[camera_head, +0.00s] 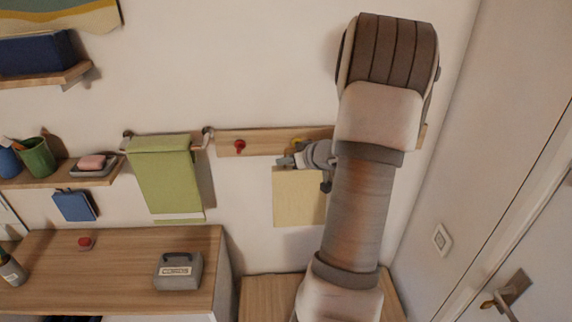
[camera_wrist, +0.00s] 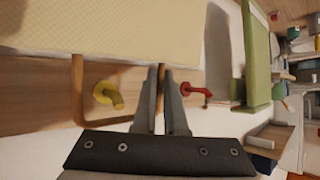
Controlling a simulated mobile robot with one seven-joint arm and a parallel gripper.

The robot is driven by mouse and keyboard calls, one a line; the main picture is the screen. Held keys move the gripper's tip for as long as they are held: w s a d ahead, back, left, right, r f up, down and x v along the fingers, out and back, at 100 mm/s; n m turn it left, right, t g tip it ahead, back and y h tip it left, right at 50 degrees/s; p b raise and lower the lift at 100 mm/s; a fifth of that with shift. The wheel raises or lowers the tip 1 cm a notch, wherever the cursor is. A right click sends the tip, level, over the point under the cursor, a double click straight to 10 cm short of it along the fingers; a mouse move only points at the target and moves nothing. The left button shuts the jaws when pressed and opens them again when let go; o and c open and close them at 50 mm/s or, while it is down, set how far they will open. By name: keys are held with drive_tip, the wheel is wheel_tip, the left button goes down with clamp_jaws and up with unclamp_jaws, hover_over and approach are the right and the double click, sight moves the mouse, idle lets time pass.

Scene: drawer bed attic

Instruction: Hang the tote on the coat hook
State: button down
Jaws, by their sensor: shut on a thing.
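The tote (camera_head: 298,196) is a flat cream bag hanging below my gripper, in front of the wall. In the wrist view its woven cream side (camera_wrist: 150,28) fills the top, and its thin brown handle (camera_wrist: 78,90) loops down to my fingers. My gripper (camera_wrist: 160,72) is shut on the handle; in the head view my gripper (camera_head: 292,161) is just above the bag. The wooden rail (camera_head: 262,142) carries a red hook (camera_head: 239,146) and a yellow hook (camera_wrist: 108,95). The yellow hook appears inside the handle's outline; I cannot tell whether the handle is around it.
A green towel (camera_head: 168,178) hangs on a bar left of the rail. A desk (camera_head: 120,250) holds a grey box (camera_head: 178,271). A shelf (camera_head: 60,177) with cups and soap is at the left. A door (camera_head: 530,240) is at the right. My arm hides the rail's right part.

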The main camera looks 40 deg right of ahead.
drive_tip(key=w+d, duration=0.1)
drive_tip(key=w+d+p, duration=0.1)
drive_tip(key=w, duration=0.1)
drive_tip(key=shift+d+f, duration=0.35)
drive_tip(key=shift+f, duration=0.05)
drive_tip(key=shift+d+f, duration=0.1)
drive_tip(key=shift+d, duration=0.1)
idle(0.7)
drive_tip(key=c, duration=0.9)
unclamp_jaws()
drive_tip(key=shift+s, duration=0.1)
drive_tip(key=shift+s+d+r, duration=0.1)
drive_tip(key=shift+s+r, duration=0.25)
drive_tip(key=shift+s, duration=0.05)
drive_tip(key=a+v, duration=0.1)
drive_tip(key=v, duration=1.5)
drive_tip(key=shift+p, duration=0.3)
drive_tip(key=shift+w+a+r, duration=0.1)
drive_tip(key=shift+w+r, duration=0.05)
drive_tip(key=shift+w, duration=0.1)
